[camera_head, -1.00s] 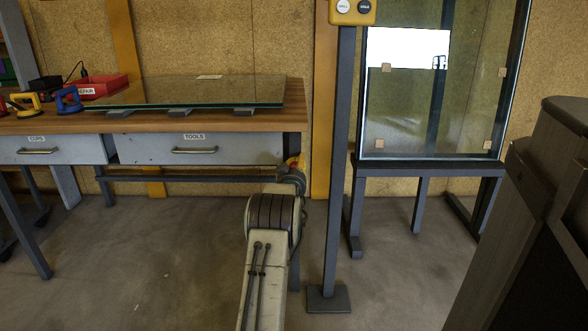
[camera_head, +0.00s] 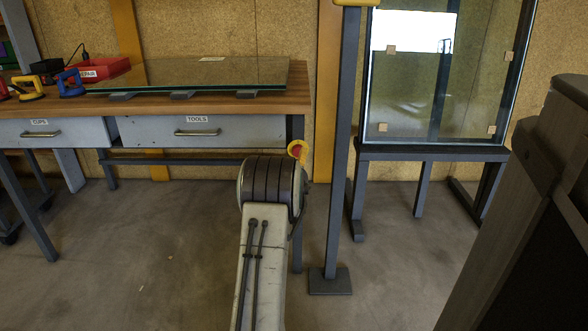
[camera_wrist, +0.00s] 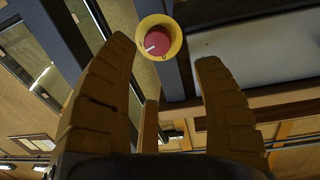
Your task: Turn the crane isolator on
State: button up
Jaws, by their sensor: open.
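The crane isolator is a round red knob in a yellow ring. In the head view the isolator (camera_head: 297,150) shows just past my arm, by the right end of the bench. In the wrist view the isolator (camera_wrist: 158,42) is at upper middle, on a dark blue-grey post. A white mark on the knob points to the left; small lettering on the ring is unreadable. My gripper (camera_wrist: 165,58) is open and empty, its fingers either side of the isolator in the picture, seemingly short of it. In the head view my gripper is hidden behind my arm.
A bench (camera_head: 304,100) with drawers and a glass sheet (camera_head: 215,75) stands behind my arm. To the right are a grey post (camera_head: 339,150) on a base plate and a glass frame (camera_head: 435,80) on a stand. Floor at left front is clear.

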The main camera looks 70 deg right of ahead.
jog(key=shift+v, duration=1.65)
jog(key=shift+o, duration=0.2)
